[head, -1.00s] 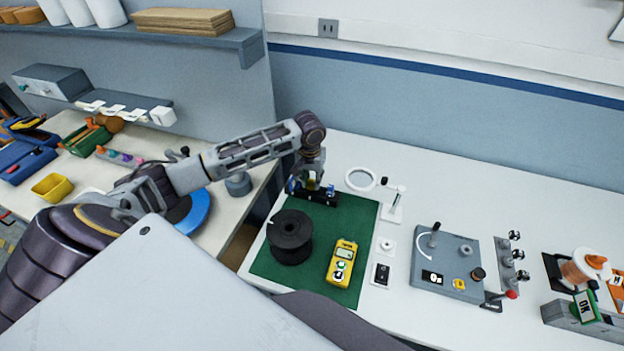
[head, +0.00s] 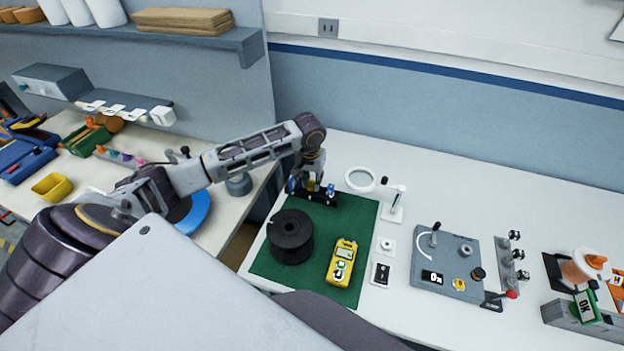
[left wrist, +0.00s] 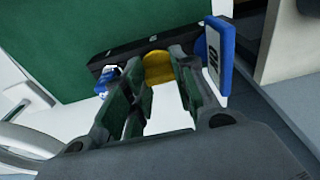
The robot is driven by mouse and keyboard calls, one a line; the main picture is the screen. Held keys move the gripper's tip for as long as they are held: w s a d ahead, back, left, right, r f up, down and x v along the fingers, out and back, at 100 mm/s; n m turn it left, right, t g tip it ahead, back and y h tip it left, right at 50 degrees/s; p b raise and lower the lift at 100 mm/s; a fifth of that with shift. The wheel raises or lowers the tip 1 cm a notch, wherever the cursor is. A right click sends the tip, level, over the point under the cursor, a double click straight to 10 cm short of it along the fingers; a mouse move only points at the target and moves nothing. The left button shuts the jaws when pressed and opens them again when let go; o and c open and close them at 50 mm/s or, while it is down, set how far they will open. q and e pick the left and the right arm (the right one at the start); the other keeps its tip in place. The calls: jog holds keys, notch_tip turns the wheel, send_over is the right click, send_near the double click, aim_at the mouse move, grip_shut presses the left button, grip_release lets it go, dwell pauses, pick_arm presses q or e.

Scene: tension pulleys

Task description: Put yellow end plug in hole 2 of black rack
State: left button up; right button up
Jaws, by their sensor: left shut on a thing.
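The black rack (head: 326,199) lies at the far edge of the green mat in the head view. It also shows behind my fingers in the left wrist view (left wrist: 122,50). My left gripper (head: 311,184) points down at the rack. In the left wrist view its fingers (left wrist: 162,80) are shut on the yellow end plug (left wrist: 158,67). The plug also shows small in the head view (head: 312,186). It overlaps the rack in both views; I cannot tell whether it is in a hole. The holes are hidden. My right gripper is not in view.
Blue pieces stand at the rack's left (head: 291,185) and right (head: 330,189). A black spool (head: 291,236) and a yellow meter (head: 342,262) are on the green mat (head: 312,268). A magnifier (head: 361,179) stands close right of the rack.

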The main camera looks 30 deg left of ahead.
pick_arm(q)
jog(key=shift+f, duration=0.9)
jog(key=shift+s+d+f, duration=0.1)
jog(key=shift+s+f, duration=0.15)
jog(key=shift+f, duration=0.1)
dwell(0.4)
jog(key=o, duration=1)
jog(key=shift+w, duration=0.1)
jog(key=shift+o, duration=0.2)
jog(key=shift+w, duration=0.1)
jog(key=shift+r, duration=0.3)
jog(key=shift+r, duration=0.5)
notch_tip(320, 180, up, 10)
jog(key=s, duration=0.1)
jog(key=shift+s+r, duration=0.2)
jog(key=shift+r, duration=0.05)
jog(key=shift+s+d+f, duration=0.1)
